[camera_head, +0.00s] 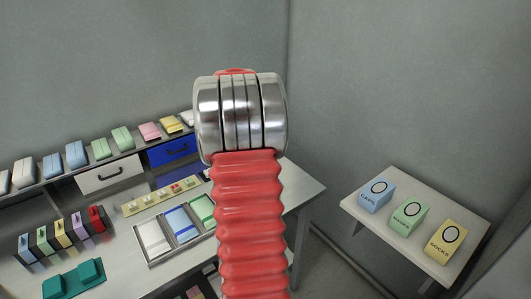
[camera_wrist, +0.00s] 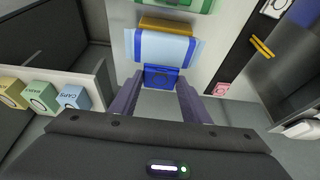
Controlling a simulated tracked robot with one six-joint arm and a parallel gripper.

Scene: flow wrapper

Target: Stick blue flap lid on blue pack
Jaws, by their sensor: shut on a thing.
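In the wrist view, my gripper (camera_wrist: 160,88) has its two dark purple fingers on either side of a small deep-blue flap lid (camera_wrist: 161,75) and is shut on it. The blue pack (camera_wrist: 165,47), light blue with darker blue ends, lies just beyond the lid in that view; whether they touch I cannot tell. In the head view, the blue pack (camera_head: 181,222) lies in the middle of a three-part tray (camera_head: 147,260), between a white and a green pack. My gripper and the held lid are hidden there behind my red and metal arm.
A rack of coloured pieces (camera_head: 61,236) and teal blocks (camera_head: 74,279) stand at the left on the bench. A button panel (camera_head: 160,196) lies behind the tray. Packs line the back shelf above a white and a blue drawer (camera_head: 171,151). A right-hand table (camera_head: 400,240) bears three labelled boxes.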

